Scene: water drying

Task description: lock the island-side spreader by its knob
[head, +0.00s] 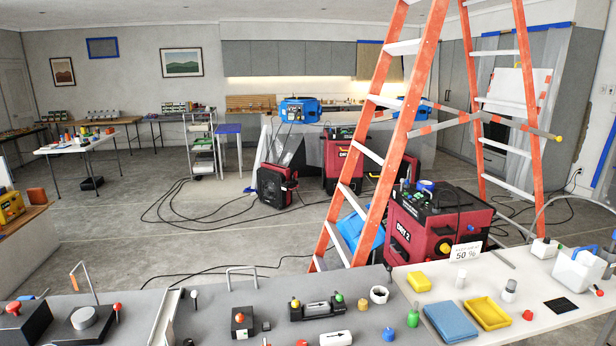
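An orange stepladder (411,110) with pale steps stands open on the right side of the head view. Orange-and-white striped bars cross between its front and rear legs; one spreader bar (450,122) slopes up to the right. Another bar (510,124) slopes down to the right and ends in a grey length with a yellow knob (558,138) beyond the rear leg. I cannot tell from this view which bar is the island-side one, or whether either is locked. My gripper is not in view.
A red-and-black dryer (440,232) stands by the ladder's feet. Benches with small items (240,290) cross the foreground. Black cables (200,205) lie on the floor left of a red fan unit (272,187). Open floor (110,230) is at left.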

